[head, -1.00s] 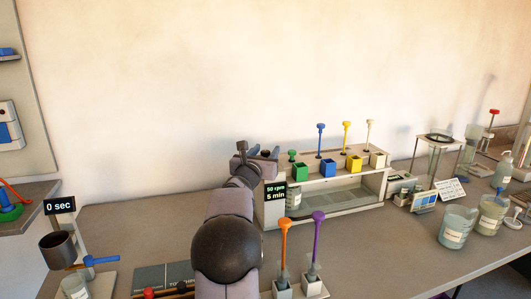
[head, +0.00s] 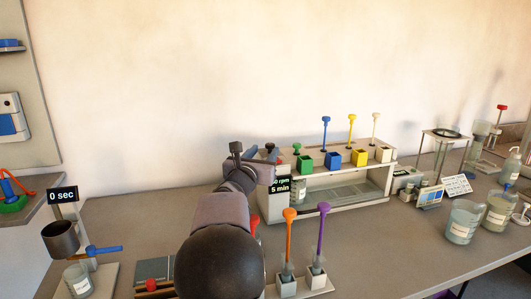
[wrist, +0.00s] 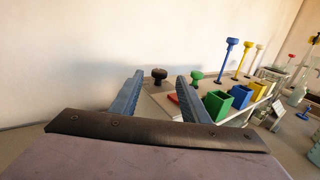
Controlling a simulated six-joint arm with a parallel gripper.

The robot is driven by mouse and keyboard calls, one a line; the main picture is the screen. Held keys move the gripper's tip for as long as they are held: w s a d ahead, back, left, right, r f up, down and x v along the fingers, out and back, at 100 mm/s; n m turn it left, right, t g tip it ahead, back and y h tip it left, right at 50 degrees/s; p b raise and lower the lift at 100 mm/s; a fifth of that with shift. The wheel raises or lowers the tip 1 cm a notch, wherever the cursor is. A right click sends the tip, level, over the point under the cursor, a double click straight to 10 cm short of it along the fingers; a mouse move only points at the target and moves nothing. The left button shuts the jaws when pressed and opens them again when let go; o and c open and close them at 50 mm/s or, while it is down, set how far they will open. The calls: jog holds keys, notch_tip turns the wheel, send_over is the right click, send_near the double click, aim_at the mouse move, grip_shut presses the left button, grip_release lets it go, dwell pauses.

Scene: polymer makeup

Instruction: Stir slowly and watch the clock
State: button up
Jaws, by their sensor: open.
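My gripper (head: 263,152) is open, near the left end of the white stirring rack (head: 345,200). In the wrist view the blue fingers (wrist: 160,78) stand apart with nothing held. A dark knob (wrist: 159,75) shows in the gap between them, beyond the tips. A green knob (wrist: 196,78) is just right of the right finger. The rack's display (head: 281,187) reads 5 min, its upper line partly covered by my arm. Another display (head: 62,195) at left reads 0 sec.
An orange-topped rod (head: 289,235) and a purple-topped rod (head: 322,232) stand in small holders in front of the rack. A dark cup (head: 61,240) is at left. Beakers (head: 463,222) stand at right. My arm hides part of the bench.

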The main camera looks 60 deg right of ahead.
jog(key=shift+c, duration=0.2)
jog(key=w+a+f+n+t+y+p, duration=0.1)
jog(key=w+a+n+t+y+p, duration=0.2)
jog(key=w+p, duration=0.95)
jog(key=m+g+h+p, duration=0.3)
jog(key=m+g+p, duration=0.4)
jog(key=g, duration=0.3)
send_near(267, 146)
jog(key=d, duration=0.1)
jog(key=shift+s+d+p, duration=0.25)
jog(key=shift+d+p, duration=0.2)
jog(key=shift+d, duration=0.8)
jog(key=shift+s+d+p, duration=0.3)
jog(key=shift+d+p, duration=0.2)
jog(key=shift+d, duration=0.75)
jog(key=shift+s+d+p, duration=0.25)
jog(key=shift+d+p, duration=0.2)
jog(key=shift+d, duration=0.85)
jog(key=shift+c, duration=0.6)
jog(key=c, duration=0.9)
